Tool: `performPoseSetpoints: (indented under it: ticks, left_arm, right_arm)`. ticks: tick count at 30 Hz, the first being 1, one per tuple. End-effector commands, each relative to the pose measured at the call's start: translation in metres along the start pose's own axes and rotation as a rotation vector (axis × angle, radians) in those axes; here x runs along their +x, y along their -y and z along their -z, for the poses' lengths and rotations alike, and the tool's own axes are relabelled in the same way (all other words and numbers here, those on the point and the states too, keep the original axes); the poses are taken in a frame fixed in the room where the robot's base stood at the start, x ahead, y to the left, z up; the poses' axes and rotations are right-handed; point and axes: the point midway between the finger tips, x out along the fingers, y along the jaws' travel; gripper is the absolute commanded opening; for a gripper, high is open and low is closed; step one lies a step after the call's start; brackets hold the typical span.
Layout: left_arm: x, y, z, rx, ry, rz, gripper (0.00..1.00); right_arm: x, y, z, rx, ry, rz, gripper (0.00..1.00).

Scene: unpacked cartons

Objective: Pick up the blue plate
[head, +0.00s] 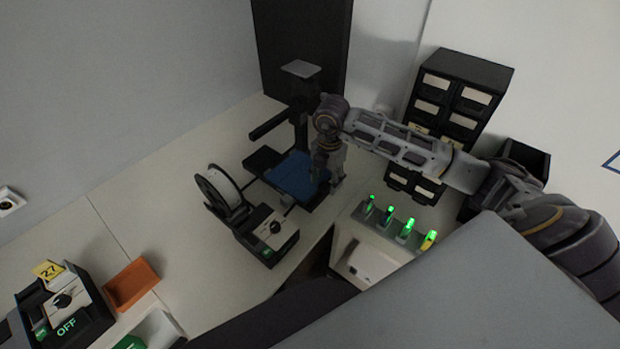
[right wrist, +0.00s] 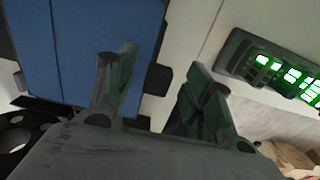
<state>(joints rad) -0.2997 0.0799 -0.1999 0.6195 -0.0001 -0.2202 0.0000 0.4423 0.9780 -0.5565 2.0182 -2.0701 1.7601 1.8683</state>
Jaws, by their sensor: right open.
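The blue plate (head: 293,176) lies flat on a dark machine in the middle of the head view. In the right wrist view the blue plate (right wrist: 85,50) fills the upper left. My right gripper (head: 331,181) points down at the plate's right edge in the head view, hiding a little of it. In the right wrist view my right gripper (right wrist: 155,80) has its fingers spread, with nothing between them. One finger overlaps the plate's right part, and the other is past its edge over the pale table. I cannot tell whether any finger touches the plate. My left gripper is not in view.
A spool (head: 222,190) and a control box with a knob (head: 268,231) stand left of and in front of the plate. The machine's post (head: 300,115) rises behind it. A panel with green lights (head: 390,226) is to the right. Dark drawers (head: 455,100) stand behind my right arm.

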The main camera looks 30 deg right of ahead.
Motion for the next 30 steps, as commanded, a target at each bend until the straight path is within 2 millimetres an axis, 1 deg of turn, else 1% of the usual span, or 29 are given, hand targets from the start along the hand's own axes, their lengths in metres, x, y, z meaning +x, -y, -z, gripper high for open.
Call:
performPoseSetpoints:
  ticks: [3,15,17,27,28,30]
  left_arm:
    - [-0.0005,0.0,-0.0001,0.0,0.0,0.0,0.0]
    - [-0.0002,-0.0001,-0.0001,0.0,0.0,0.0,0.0]
    - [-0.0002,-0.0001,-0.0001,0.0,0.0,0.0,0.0]
    - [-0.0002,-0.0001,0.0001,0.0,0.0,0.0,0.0]
    - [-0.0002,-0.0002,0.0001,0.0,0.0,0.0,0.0]
    - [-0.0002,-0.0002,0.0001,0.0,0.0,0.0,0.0]
  right_arm:
    - [0.0029,0.0,0.0001,0.0,0.0,0.0,0.52]
    - [0.0028,-0.0001,0.0003,0.0,0.0,0.0,0.52]
    - [0.0027,-0.0001,0.0003,0.0,0.0,-0.001,0.45]
    - [0.0026,-0.0001,0.0004,-0.001,-0.001,0.0,0.02]
    - [0.0026,-0.0001,0.0003,0.0,-0.001,0.0,0.0]
    - [0.0023,-0.0003,0.0003,0.0,0.0,-0.001,0.0]
